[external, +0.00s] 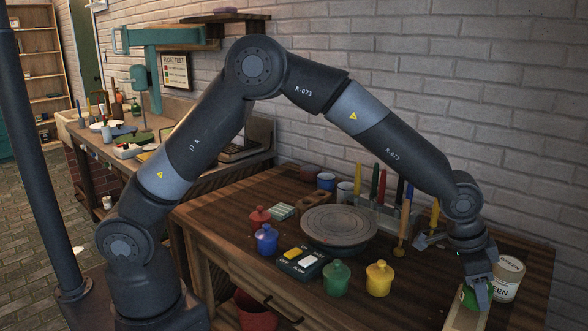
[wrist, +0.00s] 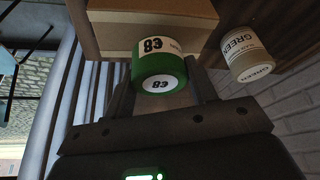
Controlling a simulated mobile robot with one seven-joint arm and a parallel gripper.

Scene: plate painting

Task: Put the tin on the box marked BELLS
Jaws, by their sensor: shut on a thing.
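A small green tin (wrist: 160,68) with a white label bearing black characters sits between the two fingers of my gripper (wrist: 162,90) in the wrist view. My gripper (external: 477,290) is shut on it. In the external view the green tin (external: 467,298) shows partly behind the fingers, at the right end of the table. A brown cardboard box (wrist: 115,32) lies just beyond the tin in the wrist view. The box (external: 462,320) also shows below my gripper in the external view. I cannot read any marking on it, nor tell whether the tin touches it.
A pale can marked GREEN (external: 509,277) stands close beside my gripper, and also shows in the wrist view (wrist: 247,52). A potter's wheel (external: 338,224), several coloured lidded pots (external: 379,277) and upright brushes (external: 404,222) stand to the left. The brick wall is behind.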

